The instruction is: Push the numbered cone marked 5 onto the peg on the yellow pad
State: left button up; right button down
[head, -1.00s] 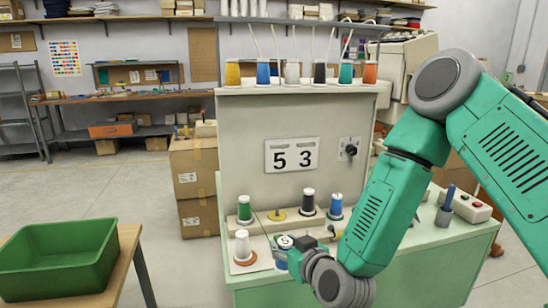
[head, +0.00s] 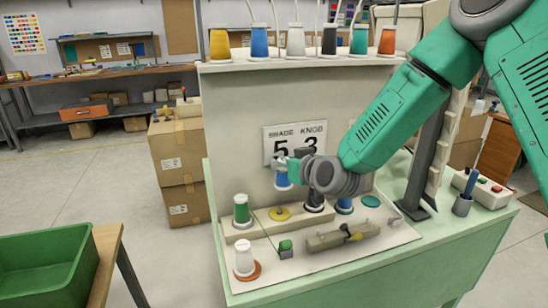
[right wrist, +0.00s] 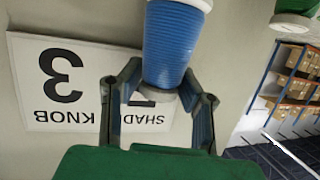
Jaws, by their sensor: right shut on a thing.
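My right gripper (head: 290,166) is shut on a blue cone (head: 283,180) and holds it in the air in front of the sign. The cone also shows between the fingers in the right wrist view (right wrist: 175,42). Its number cannot be read now. The yellow pad (head: 279,214) with its short peg is below the held cone, bare, between a green cone (head: 241,210) and a black cone (head: 314,197). My left gripper is not in view.
The sign (head: 295,139) reads shade 5, knob 3. A white cone (head: 244,259) stands on an orange pad at front left. Cones line the shelf above.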

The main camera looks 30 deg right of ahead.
aim_at(279, 183)
jog(key=shift+a+r, duration=0.15)
jog(key=shift+a, duration=0.05)
jog(key=shift+s+a+r, duration=0.2)
jog(key=shift+a+r, duration=0.15)
jog(key=shift+a, duration=0.3)
jog(key=shift+w+a, duration=0.1)
jog(key=shift+a, duration=0.25)
jog(key=shift+d, duration=0.1)
jog(key=f, duration=0.1)
jog(key=d+f+b, duration=0.1)
jog(key=f, duration=0.1)
jog(key=shift+d+f+b, duration=0.2)
jog(key=shift+d+b, duration=0.15)
jog(key=shift+a+f+b, duration=0.35)
jog(key=shift+f+b, duration=0.25)
jog(key=shift+f, duration=0.15)
jog(key=shift+a+f+b, duration=0.4)
jog(key=shift+f, duration=0.1)
jog(key=shift+d+f, duration=0.15)
jog(key=shift+d, duration=0.45)
jog(key=shift+a, duration=0.65)
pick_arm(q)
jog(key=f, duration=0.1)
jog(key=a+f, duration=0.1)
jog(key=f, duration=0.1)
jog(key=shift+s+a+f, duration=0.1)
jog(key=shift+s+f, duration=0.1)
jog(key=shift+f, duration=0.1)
